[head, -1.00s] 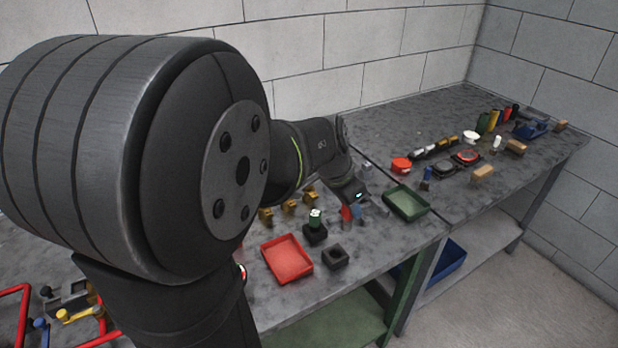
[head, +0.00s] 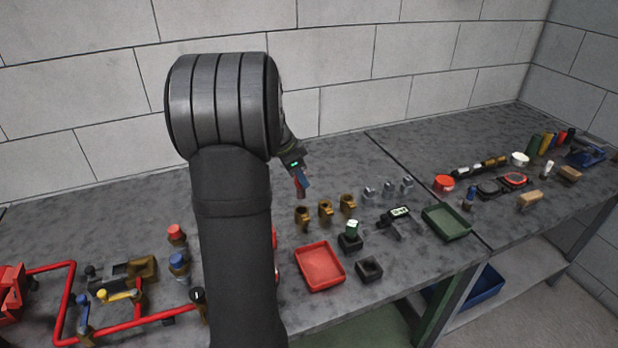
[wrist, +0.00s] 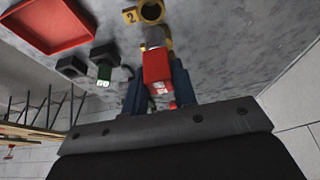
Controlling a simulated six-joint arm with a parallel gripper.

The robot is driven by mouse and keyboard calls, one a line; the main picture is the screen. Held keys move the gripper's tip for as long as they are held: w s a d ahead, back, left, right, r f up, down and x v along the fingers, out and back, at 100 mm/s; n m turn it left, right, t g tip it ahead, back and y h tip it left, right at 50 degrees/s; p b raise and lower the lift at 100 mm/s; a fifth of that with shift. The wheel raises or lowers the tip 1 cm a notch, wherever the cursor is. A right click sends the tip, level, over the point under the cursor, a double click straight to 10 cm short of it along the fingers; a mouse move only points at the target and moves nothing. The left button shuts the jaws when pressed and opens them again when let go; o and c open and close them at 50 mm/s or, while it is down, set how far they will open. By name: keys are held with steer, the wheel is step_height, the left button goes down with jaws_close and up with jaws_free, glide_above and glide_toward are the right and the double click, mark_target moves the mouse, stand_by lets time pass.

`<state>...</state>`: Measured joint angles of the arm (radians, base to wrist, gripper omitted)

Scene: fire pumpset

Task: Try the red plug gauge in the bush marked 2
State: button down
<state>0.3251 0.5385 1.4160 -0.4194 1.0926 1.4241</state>
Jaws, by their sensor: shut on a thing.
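My gripper (head: 302,186) is shut on the red plug gauge (wrist: 157,70), held between its blue fingers. The gauge (head: 297,181) is in the air above the bench, near the leftmost brass bush (head: 303,216). In the wrist view, the gauge's silver end points at the brass bush marked 2 (wrist: 151,11), whose tag shows beside its bore. The silver end overlaps the near rim of that bush in the picture; I cannot tell whether they touch. The bush is cut by the top edge. In the head view the brass bushes' marks are too small to read.
A green gauge (head: 352,229) stands in a black block, with an empty black block (head: 369,268) nearby. A red tray (head: 319,267), a digital caliper (head: 396,220), grey bushes (head: 388,192) and a green tray (head: 446,224) lie around. Red pipework (head: 62,305) is at left.

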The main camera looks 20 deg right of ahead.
mark_target(300, 197)
steer(key=shift+f, duration=0.15)
steer(key=shift+f, duration=2.05)
steer(key=shift+f, duration=2.1)
stand_by(0.5)
steer(key=shift+r, duration=0.2)
stand_by(1.2)
steer(key=shift+r, duration=2.65)
